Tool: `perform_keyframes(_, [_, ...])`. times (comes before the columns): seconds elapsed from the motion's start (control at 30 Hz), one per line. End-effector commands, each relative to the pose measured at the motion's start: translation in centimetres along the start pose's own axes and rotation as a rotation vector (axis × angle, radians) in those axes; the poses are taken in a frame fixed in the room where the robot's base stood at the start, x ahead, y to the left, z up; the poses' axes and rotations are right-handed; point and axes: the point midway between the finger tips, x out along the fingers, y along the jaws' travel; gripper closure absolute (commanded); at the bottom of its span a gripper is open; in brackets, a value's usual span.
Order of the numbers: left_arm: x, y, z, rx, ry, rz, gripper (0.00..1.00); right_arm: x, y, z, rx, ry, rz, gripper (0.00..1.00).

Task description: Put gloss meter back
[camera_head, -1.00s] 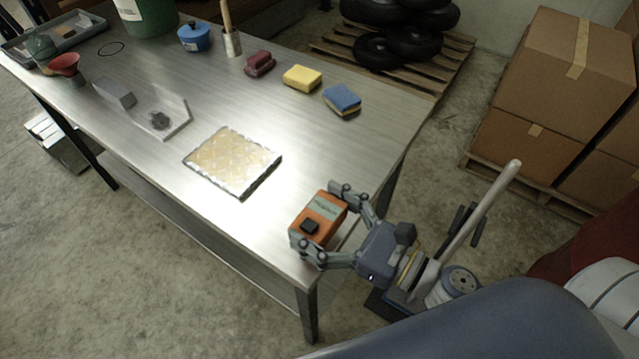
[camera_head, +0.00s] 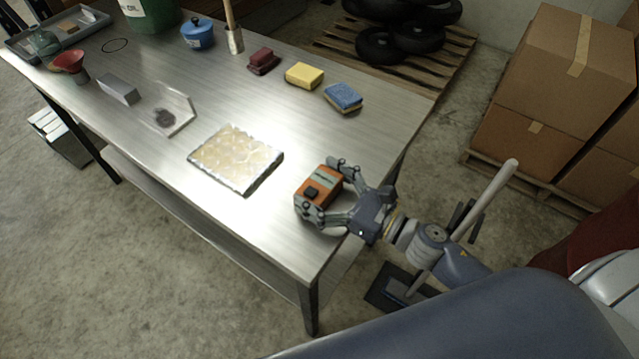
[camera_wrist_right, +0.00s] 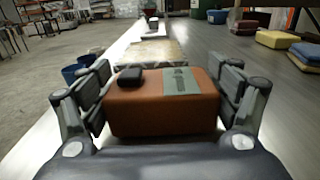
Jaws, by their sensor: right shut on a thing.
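The gloss meter, an orange box (camera_head: 322,181) with a black knob and a grey-green label, is held between the fingers of my right gripper (camera_head: 330,192) at the near right end of the metal table. In the right wrist view the orange box (camera_wrist_right: 165,103) fills the space between the two fingers of the right gripper (camera_wrist_right: 165,105), with a finger against each side. I cannot tell whether its underside touches the table. My left gripper is not in view.
On the table (camera_head: 270,235), a shiny patterned plate (camera_head: 236,158) lies left of the box.

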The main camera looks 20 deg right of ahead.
Motion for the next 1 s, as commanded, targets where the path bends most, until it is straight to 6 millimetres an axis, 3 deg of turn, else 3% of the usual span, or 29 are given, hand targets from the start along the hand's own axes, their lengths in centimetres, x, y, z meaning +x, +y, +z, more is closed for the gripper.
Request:
perform_keyframes(0.2, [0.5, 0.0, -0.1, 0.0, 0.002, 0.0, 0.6, 0.0, 0.0, -0.4, 0.0, -0.001, 0.0, 0.52])
perform_keyframes(0.23, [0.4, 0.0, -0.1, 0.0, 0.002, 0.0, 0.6, 0.0, 0.0, -0.3, 0.0, 0.001, 0.0, 0.13])
perform_keyframes(0.3, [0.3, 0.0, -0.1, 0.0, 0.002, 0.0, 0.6, 0.0, 0.0, -0.3, 0.0, 0.001, 0.0, 0.0])
perform_keyframes(0.8, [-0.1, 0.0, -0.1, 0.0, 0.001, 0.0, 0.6, 0.0, 0.0, 0.2, 0.0, 0.001, 0.0, 0.0])
perform_keyframes(1.0, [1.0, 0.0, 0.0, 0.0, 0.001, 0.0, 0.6, -2.3, 0.1, -0.4, 0.003, 0.003, -0.001, 0.0])
